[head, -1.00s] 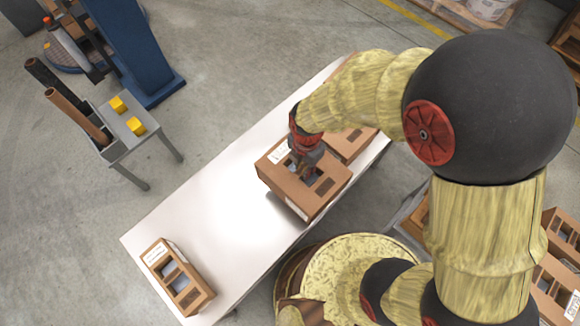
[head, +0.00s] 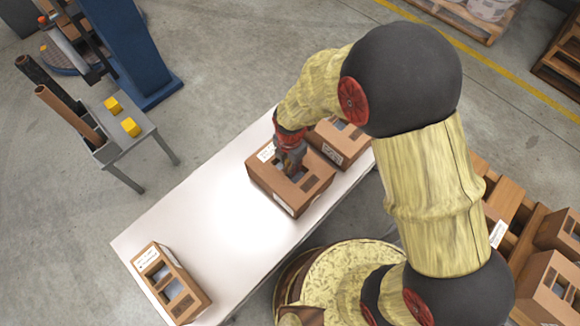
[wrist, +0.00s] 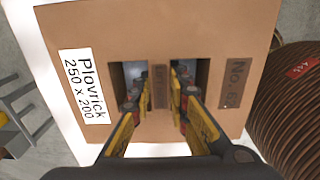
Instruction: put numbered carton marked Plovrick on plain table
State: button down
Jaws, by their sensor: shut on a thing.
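The Plovrick carton (head: 287,192) is brown, with a white label reading "Plovrick 250 x 200" and a dark "No. 6" mark; it also shows in the wrist view (wrist: 210,38). My gripper (head: 291,172) is over its top, and in the wrist view (wrist: 158,92) its fingers reach into the two openings, shut on the strip between them. The carton is over the plain white table (head: 200,215), near its right part. I cannot tell whether its underside touches the tabletop.
A brown carton (head: 341,143) stands close behind the held one on the table. Another carton (head: 172,284) stands at the near left end. The table's middle is clear. Cartons on a wooden pallet (head: 550,285) are at right; a small grey stand (head: 128,142) is at left.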

jog(key=shift+r, duration=0.1)
jog(key=c, duration=1.7)
grip_release()
jog(key=d+r+m+t+p, duration=0.1)
jog(key=d+r+m+p, duration=0.15)
jog(key=r, duration=0.85)
jog(key=d+r+m+p, duration=0.2)
jog(key=d+r+m, duration=0.2)
jog(key=r, duration=0.8)
jog(key=s+d+r+m+t, duration=0.1)
jog(key=s+d+r+m, duration=0.3)
jog(key=m, duration=0.3)
jog(key=s+d+r+m+t, duration=0.2)
jog(key=s+d+r+m, duration=0.2)
jog(key=r+m, duration=0.3)
jog(key=s+d+r+m+t, duration=0.1)
jog(key=s+d+r+m, duration=0.3)
jog(key=d+r+m, duration=0.1)
jog(key=shift+s+d+r+m+t, duration=0.15)
jog(key=shift+d+r+m+t, duration=0.2)
jog(key=shift+d+m, duration=0.55)
